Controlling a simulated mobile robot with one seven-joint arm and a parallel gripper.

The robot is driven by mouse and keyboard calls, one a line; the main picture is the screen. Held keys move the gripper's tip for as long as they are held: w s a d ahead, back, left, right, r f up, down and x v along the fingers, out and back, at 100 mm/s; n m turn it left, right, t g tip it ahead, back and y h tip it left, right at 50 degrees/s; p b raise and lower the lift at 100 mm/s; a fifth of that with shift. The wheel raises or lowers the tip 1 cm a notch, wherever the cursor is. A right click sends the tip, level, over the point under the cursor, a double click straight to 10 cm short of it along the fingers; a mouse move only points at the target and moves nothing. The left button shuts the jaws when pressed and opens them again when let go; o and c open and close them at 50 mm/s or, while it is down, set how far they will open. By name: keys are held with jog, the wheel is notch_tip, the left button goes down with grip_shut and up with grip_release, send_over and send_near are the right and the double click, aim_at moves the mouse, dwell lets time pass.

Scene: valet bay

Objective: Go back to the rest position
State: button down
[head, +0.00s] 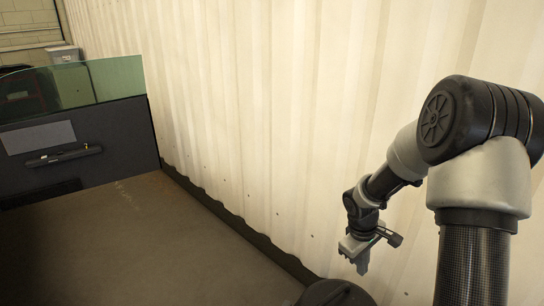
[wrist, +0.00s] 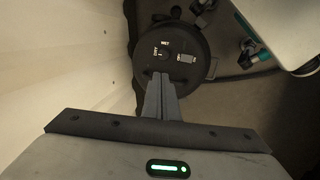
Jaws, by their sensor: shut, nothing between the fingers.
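My gripper (head: 358,258) hangs at the right of the head view, pointing down in front of the cream corrugated wall (head: 260,100). In the wrist view its two fingers (wrist: 160,84) lie together with nothing between them. Under the fingertips is a round black lid (wrist: 200,70) with a small switch and the labels "WET", "DRY" and "OFF". The same black rounded top (head: 335,293) shows at the bottom edge of the head view, below my gripper. I cannot tell whether the fingertips touch the lid.
The wall runs close along my arm's side. A dark panel (head: 110,140) with a handle and a glass pane (head: 112,78) on top stands at the left. A grey box (head: 64,55) is behind it. The brown floor (head: 150,250) in the middle is clear.

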jog(key=s+a+r+m+t, duration=0.15)
jog(key=s+r, duration=0.25)
jog(key=r, duration=0.5)
jog(key=s+a+r+m, duration=0.2)
jog(key=s+r, duration=0.1)
jog(key=r, duration=0.6)
jog(key=s+a+r+m+t+y, duration=0.1)
jog(key=s+a+r+m+t, duration=0.1)
jog(key=s+a+r, duration=0.45)
jog(key=s+a+r+m+t+y, duration=0.1)
jog(key=s+r, duration=0.2)
jog(key=s, duration=0.6)
notch_tip(320, 180, up, 16)
jog(key=p, duration=1.6)
jog(key=shift+a+r, duration=0.15)
jog(key=shift+a, duration=0.05)
jog(key=shift+s, duration=0.1)
